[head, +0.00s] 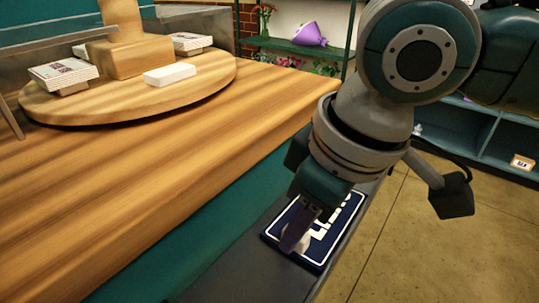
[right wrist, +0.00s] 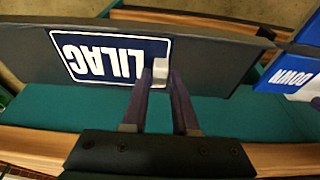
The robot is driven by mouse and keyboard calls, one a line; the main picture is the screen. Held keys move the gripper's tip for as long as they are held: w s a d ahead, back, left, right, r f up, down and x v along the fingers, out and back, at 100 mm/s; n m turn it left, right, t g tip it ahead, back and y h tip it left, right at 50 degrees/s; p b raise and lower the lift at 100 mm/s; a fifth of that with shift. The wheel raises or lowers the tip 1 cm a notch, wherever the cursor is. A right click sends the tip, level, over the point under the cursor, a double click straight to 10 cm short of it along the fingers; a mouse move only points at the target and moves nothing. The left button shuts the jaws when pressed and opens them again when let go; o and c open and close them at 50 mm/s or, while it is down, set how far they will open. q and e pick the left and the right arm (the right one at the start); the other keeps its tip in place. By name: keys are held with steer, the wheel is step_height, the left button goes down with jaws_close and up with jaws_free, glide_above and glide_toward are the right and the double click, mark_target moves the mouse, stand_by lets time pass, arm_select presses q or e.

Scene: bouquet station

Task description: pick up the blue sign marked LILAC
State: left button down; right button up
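The blue LILAC sign (head: 335,228) has a white border and white letters. It lies on a dark grey ledge (head: 262,268) beside the wooden counter, partly covered by my right gripper in the head view. In the right wrist view the sign (right wrist: 85,62) reads upside down, with a small whitish tab (right wrist: 160,71) at its right end. My right gripper (right wrist: 160,78) has its two dark fingers apart, one on each side of the tab. I cannot tell whether they touch it. My left gripper is not in view.
A wooden counter (head: 190,150) with a round wooden stand (head: 125,107) fills the left. A blue panel marked DOWN (right wrist: 290,82) is at the right of the wrist view. Teal shelves (head: 490,135) stand at the back right, with open floor (head: 430,255) before them.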

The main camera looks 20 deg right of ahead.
jaws_close()
steer(key=shift+r, duration=0.1)
stand_by(0.3)
